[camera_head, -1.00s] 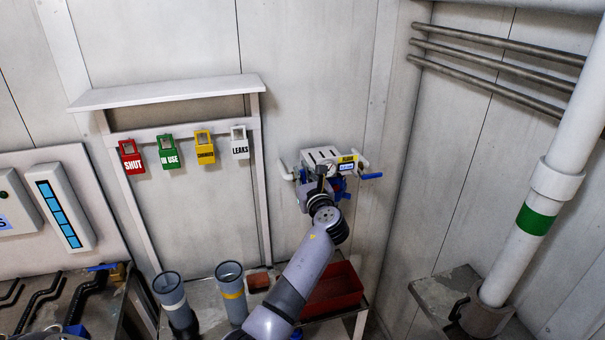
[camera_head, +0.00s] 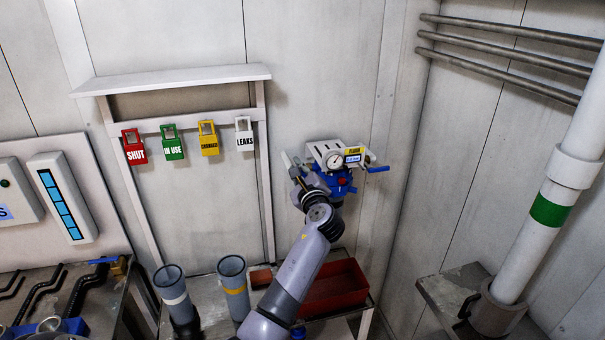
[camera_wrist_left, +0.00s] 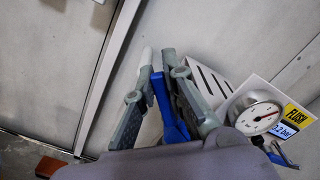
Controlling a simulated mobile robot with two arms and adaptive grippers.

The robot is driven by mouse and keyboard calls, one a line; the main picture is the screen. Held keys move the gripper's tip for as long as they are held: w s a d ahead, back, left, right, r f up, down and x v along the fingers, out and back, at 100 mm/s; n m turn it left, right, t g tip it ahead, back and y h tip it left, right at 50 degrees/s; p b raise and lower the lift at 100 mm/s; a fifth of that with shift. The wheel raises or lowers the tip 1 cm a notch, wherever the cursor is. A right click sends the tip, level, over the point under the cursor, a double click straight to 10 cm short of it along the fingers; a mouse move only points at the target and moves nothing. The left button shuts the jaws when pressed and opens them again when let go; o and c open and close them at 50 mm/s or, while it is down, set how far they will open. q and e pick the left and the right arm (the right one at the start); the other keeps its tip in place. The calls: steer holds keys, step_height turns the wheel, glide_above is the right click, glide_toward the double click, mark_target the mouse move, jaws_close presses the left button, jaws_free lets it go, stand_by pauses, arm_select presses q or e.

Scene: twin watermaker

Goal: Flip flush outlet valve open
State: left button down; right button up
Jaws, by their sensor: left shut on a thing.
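The flush unit is on the wall near the corner, with a white slotted bracket (camera_head: 322,149), a round gauge (camera_head: 335,160) and a yellow FLUSH label (camera_head: 353,151). Blue valve parts (camera_head: 343,185) sit below it, and a blue handle (camera_head: 378,169) sticks out at its right. My left gripper (camera_head: 291,165) is at the unit's left side. In the left wrist view, my left gripper (camera_wrist_left: 157,72) is shut on a blue lever (camera_wrist_left: 167,108), with one finger on each side. The lever's lower end is hidden by my wrist. My right gripper is out of view.
A red tray (camera_head: 335,290) stands on the bench below the unit. Two grey pipe stubs, one of them near my arm (camera_head: 233,280), stand to its left. A tag rack (camera_head: 185,125) hangs at left. A thick white pipe (camera_head: 560,185) stands at right.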

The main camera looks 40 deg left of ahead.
arm_select(q)
steer(key=shift+s+a+f+n+b, duration=0.2)
steer(key=shift+f+n+b, duration=0.45)
steer(key=shift+n+b, duration=0.85)
steer(key=shift+s+a+f+n+b, duration=0.2)
steer(key=shift+f+n+b, duration=0.45)
steer(key=shift+n+b, duration=0.9)
steer(key=shift+s+a+f+n+b, duration=0.2)
steer(key=shift+f+n+b, duration=0.45)
steer(key=shift+n+b, duration=0.85)
steer(key=shift+d+n, duration=0.1)
steer(key=shift+n, duration=0.25)
steer(key=c, duration=1.9)
jaws_free()
steer(key=v, duration=1.2)
steer(key=shift+s, duration=0.1)
